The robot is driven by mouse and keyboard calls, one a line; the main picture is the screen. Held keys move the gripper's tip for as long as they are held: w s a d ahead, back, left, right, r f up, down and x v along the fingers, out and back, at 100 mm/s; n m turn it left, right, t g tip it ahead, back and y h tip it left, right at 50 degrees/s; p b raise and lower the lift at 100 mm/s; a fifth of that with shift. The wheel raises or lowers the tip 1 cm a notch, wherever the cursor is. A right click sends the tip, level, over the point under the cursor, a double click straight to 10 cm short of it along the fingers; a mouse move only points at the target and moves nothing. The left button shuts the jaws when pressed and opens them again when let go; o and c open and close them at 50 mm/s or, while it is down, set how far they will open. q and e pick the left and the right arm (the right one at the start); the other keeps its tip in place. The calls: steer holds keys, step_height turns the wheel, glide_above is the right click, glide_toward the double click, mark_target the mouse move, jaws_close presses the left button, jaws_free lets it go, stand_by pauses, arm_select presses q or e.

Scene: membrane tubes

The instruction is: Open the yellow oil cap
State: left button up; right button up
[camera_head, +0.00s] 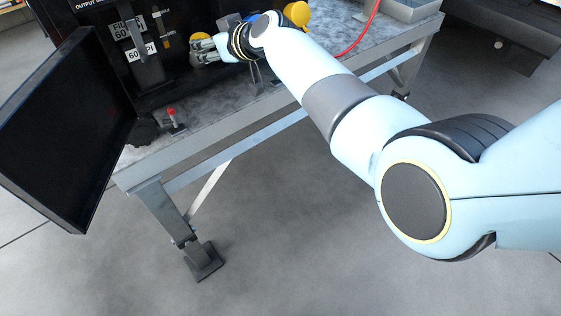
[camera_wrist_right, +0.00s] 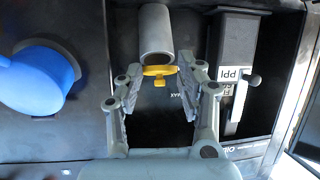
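A small yellow winged piece (camera_wrist_right: 158,71), which looks like the oil cap, sits at the lower end of a grey tube (camera_wrist_right: 155,32) in the right wrist view. My right gripper (camera_wrist_right: 160,84) is open, with one finger on each side of this piece. Gaps show between the piece and both fingers. In the head view my right gripper (camera_head: 204,48) is at the front of the black machine, and the cap cannot be made out clearly there. A larger yellow round part (camera_head: 297,13) shows beyond my right wrist. My left gripper is not in view.
A blue knob (camera_wrist_right: 38,80) is left of the gripper, and a lever unit (camera_wrist_right: 235,70) marked PPI is close on its right. A black open panel (camera_head: 62,120) sticks out at left. A red-topped part (camera_head: 172,113) stands on the metal table (camera_head: 215,112). A red hose (camera_head: 362,32) lies behind.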

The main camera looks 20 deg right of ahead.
steer(key=p+v, duration=0.1)
steer(key=v, duration=0.9)
steer(key=s+d+f+m+g+h, duration=0.1)
steer(key=s+f, duration=0.2)
steer(key=f, duration=0.4)
steer(key=s+d+f+g+h+b, duration=0.1)
steer(key=s+d+f, duration=0.1)
steer(key=f, duration=0.6)
steer(key=s+d+f+m+g+b, duration=0.1)
steer(key=s+d+f, duration=0.1)
steer(key=s+f, duration=0.2)
steer(key=shift+s+f+m+h, duration=0.3)
steer(key=shift+f+h, duration=0.1)
steer(key=shift+f, duration=1.25)
steer(key=shift+w, duration=0.1)
steer(key=shift+c, duration=0.2)
